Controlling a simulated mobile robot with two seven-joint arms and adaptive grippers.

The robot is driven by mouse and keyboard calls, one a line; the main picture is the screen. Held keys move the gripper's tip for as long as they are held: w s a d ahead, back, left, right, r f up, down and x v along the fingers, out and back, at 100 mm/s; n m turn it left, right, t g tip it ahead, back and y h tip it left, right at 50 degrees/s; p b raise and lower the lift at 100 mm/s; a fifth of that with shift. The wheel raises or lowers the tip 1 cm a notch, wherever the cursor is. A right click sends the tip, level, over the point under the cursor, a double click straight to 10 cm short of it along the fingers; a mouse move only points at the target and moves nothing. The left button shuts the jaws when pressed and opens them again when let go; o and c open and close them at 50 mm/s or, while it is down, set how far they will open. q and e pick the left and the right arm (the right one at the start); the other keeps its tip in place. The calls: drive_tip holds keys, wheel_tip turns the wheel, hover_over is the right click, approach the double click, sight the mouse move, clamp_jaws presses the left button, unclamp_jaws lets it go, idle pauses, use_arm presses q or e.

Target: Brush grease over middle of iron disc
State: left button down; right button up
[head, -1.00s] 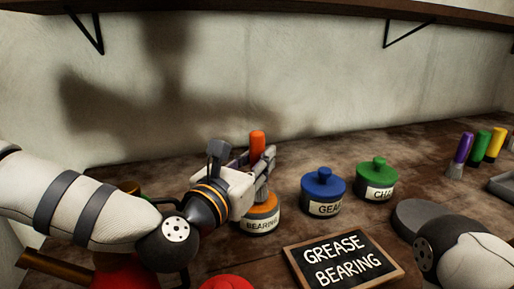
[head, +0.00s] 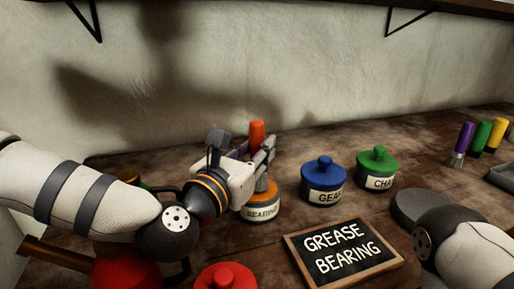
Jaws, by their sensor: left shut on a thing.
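My left gripper (head: 262,158) is shut on the orange-handled brush (head: 257,134), which stands roughly upright. The brush's lower end is at the open-looking top of the pot labelled BEARING (head: 262,212), which has an orange top. A chalkboard sign (head: 343,253) reading GREASE BEARING lies in front of the pot. My right arm shows at the lower right, but its gripper is out of view.
A blue-lidded pot (head: 324,180) and a green-lidded pot (head: 377,168) stand right of the BEARING pot. Purple (head: 462,144), green (head: 481,136) and yellow (head: 495,135) brushes stand at far right by a grey tray (head: 503,175). Red-lidded pots (head: 228,277) are in front.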

sight(257, 122)
use_arm(q)
drive_tip(key=shift+f, duration=0.4)
use_arm(e)
drive_tip(key=shift+s+f, duration=0.2)
idle(0.4)
use_arm(q)
wheel_tip(257, 122, up, 7)
drive_tip(key=shift+r+p, duration=0.15)
drive_tip(key=shift+p, duration=1.05)
use_arm(e)
drive_tip(key=shift+t, duration=0.7)
drive_tip(key=w+r, duration=0.3)
drive_tip(key=shift+w+r, duration=0.2)
